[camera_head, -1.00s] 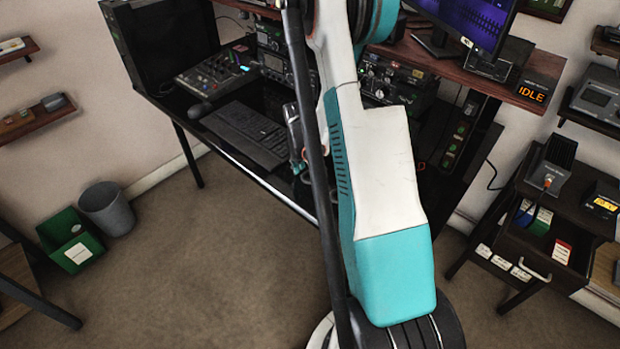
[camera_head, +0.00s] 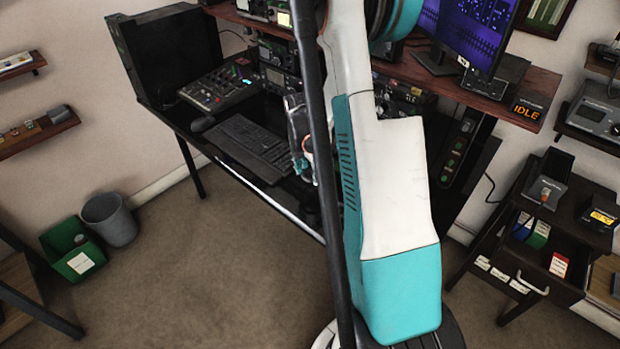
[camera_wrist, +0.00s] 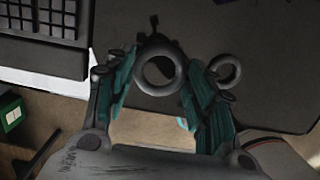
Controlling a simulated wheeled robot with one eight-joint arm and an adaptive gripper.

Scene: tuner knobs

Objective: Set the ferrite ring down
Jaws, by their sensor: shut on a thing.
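In the wrist view my gripper (camera_wrist: 160,75) has its teal fingers on either side of a dark grey ring (camera_wrist: 159,88), seen nearly face-on. It is shut on this ring, which looks like the ferrite ring. A second, smaller-looking grey ring (camera_wrist: 224,84) shows just right of the right finger; whether it rests on the desk is hard to tell. In the head view my gripper (camera_head: 307,172) hangs over the front part of the black desk (camera_head: 222,160), right of the keyboard. The ring cannot be made out there, and my arm hides part of the desk.
The keyboard (camera_head: 252,145) lies left of my gripper and shows in the wrist view (camera_wrist: 45,45). Radio units and a mixer panel (camera_head: 217,88) stand behind. A raised shelf with a monitor (camera_head: 465,35) is at right. A green bin (camera_head: 72,252) stands on the floor.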

